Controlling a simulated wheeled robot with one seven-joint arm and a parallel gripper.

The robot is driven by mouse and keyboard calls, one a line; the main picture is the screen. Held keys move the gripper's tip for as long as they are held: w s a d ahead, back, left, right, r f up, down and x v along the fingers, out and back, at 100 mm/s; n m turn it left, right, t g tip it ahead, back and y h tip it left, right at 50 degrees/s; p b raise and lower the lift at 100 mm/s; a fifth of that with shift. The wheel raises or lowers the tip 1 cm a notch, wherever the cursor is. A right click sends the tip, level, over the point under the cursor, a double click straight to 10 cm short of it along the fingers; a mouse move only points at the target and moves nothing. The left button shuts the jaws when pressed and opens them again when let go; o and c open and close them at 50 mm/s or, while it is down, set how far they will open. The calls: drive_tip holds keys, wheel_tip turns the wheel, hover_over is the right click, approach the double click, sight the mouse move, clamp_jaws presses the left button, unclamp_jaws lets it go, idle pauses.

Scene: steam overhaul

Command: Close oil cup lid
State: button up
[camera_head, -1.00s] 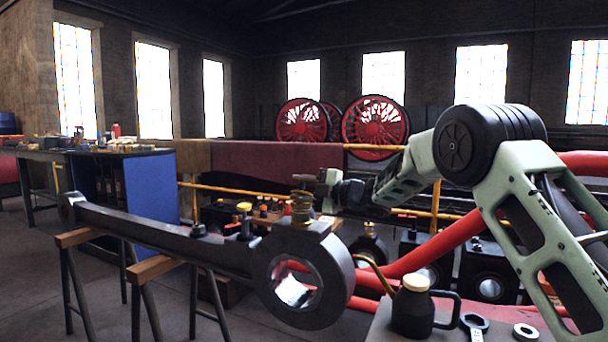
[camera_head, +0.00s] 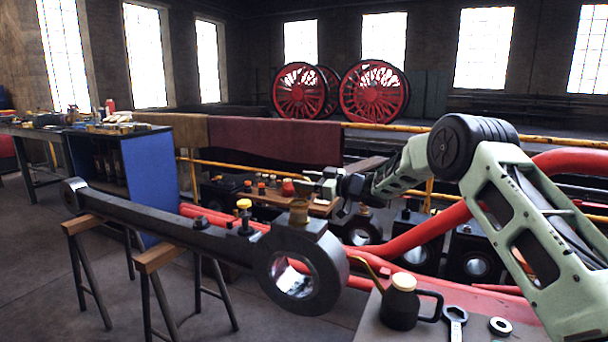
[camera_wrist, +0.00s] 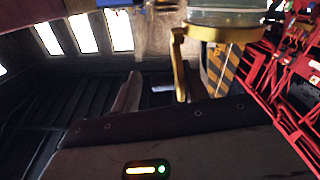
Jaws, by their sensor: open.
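The brass oil cup (camera_head: 299,213) stands upright on top of the big round end of the dark connecting rod (camera_head: 262,250). My gripper (camera_head: 312,185) is just above the cup and slightly to its right in the head view. Its jaws are open, with nothing seen between them. In the wrist view, a brass-and-glass part of the cup (camera_wrist: 225,30) fills the top, close to the camera, with a brass upright (camera_wrist: 180,62) on its left. I cannot tell the lid's exact angle; whether the gripper touches the cup is also unclear.
The rod rests on trestles with wooden tops (camera_head: 157,257). A dark oil can (camera_head: 400,305) with a cream cap stands on a bench at lower right, beside a wrench (camera_head: 454,322) and a ring (camera_head: 501,326). Red pipes and a yellow rail run behind. Floor at left is clear.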

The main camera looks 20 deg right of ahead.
drive_tip(key=m, duration=0.1)
drive_tip(key=w+m+p, duration=0.1)
drive_tip(key=shift+d+f+m, duration=0.1)
drive_tip(key=shift+d+m, duration=0.2)
drive_tip(key=shift+d, duration=0.1)
drive_tip(key=v, duration=1.8)
drive_tip(key=s+a+r+m+h+p, duration=0.1)
drive_tip(key=a+r+m+h+p, duration=0.15)
drive_tip(key=a+r+p, duration=0.4)
drive_tip(key=s+a+r+m+h+p, duration=0.1)
drive_tip(key=s+a+r+h, duration=0.2)
drive_tip(key=a, duration=0.7)
drive_tip(key=s+a+g+h+p, duration=0.2)
drive_tip(key=s+a+g+p, duration=0.1)
drive_tip(key=s, duration=0.8)
drive_tip(key=s+a+r+g+h+p, duration=0.1)
drive_tip(key=s+a+g+h+p, duration=0.2)
drive_tip(key=s, duration=0.8)
drive_tip(key=shift+a, duration=1.25)
drive_tip(key=shift+s+r, duration=0.1)
